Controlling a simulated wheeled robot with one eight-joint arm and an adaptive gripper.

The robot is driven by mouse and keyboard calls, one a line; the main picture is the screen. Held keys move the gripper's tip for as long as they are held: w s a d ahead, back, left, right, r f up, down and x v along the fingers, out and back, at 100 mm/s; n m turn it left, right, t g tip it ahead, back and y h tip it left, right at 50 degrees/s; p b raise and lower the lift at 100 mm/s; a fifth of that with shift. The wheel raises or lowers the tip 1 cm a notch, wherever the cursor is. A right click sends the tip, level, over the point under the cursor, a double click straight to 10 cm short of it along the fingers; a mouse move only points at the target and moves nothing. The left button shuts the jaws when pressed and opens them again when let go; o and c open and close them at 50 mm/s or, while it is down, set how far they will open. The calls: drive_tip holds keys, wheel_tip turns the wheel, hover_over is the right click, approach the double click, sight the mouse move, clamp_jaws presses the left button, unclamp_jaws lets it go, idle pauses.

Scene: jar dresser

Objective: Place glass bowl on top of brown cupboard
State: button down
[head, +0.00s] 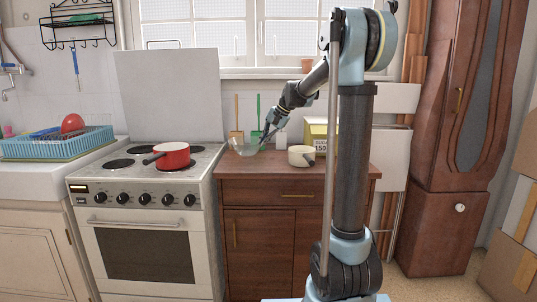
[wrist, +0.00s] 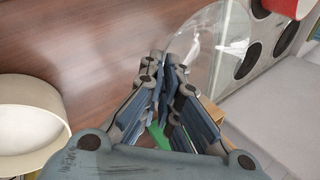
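The clear glass bowl (head: 245,149) is at the back left of the brown cupboard's top (head: 235,171), close to the stove's right edge. My gripper (head: 264,140) reaches down to the bowl's right side. In the wrist view my gripper (wrist: 163,62) has its fingertips close together at the edge of the glass bowl (wrist: 222,42), seemingly pinching its rim. The bowl is see-through, so its lower outline is faint. I cannot tell whether its base touches the cupboard top.
A cream pan (head: 301,156) stands on the cupboard top to the right of the bowl; a yellow box (head: 318,132) is behind it. A red pot (head: 172,156) sits on the stove (head: 120,190) at left. The cupboard top's front strip is clear. A tall brown cabinet (head: 430,225) stands at right.

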drive_tip(key=shift+f, duration=2.35)
drive_tip(key=c, duration=1.8)
unclamp_jaws()
drive_tip(key=v, duration=1.2)
drive_tip(key=s+d+f+n+h, duration=0.15)
drive_tip(key=s+f, duration=0.25)
drive_tip(key=s, duration=0.4)
drive_tip(key=s+d+f+h, duration=0.1)
drive_tip(key=s+d+f, duration=0.15)
drive_tip(key=s, duration=0.55)
drive_tip(key=s+d+f+n+h, duration=0.1)
drive_tip(key=s+d+f, duration=0.1)
drive_tip(key=s+f, duration=0.35)
drive_tip(key=s+d+f+n+h, duration=0.1)
drive_tip(key=s+d+f, duration=0.2)
drive_tip(key=s+f, duration=0.4)
drive_tip(key=s+d+f+n+h, duration=0.1)
drive_tip(key=s+d+f, duration=0.2)
drive_tip(key=s+f, duration=0.5)
drive_tip(key=s, duration=0.4)
drive_tip(key=shift+d+n+g, duration=0.25)
drive_tip(key=shift+n+g, duration=0.05)
drive_tip(key=shift+n, duration=0.05)
